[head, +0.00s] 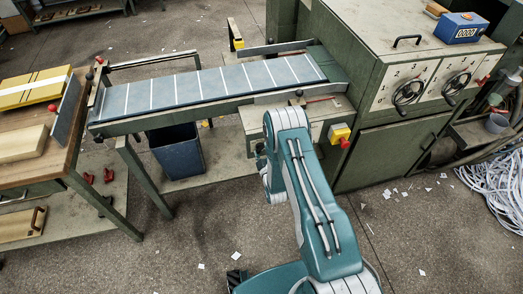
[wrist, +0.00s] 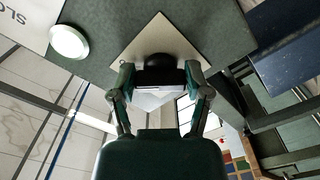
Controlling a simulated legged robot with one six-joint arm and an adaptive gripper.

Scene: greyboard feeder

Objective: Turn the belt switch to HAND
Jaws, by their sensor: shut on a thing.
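In the wrist view a black knob (wrist: 160,62), which I take for the belt switch, sits on a pale square plate (wrist: 150,35) fixed to a green panel. My gripper (wrist: 160,77) is shut on the knob, one finger at each side. The fingers hide part of the knob, and I cannot read its pointer or a HAND label. In the head view my arm reaches to the front of the green housing (head: 312,116) beside the belt. There the switch is hidden behind my arm, and my gripper is mostly hidden too.
A round white lamp or button (wrist: 68,41) is on the panel near the plate. A yellow box with a red button (head: 340,133) is right of my arm. The belt (head: 200,86) runs left above a dark blue bin (head: 178,152). The green machine (head: 400,105) stands at right.

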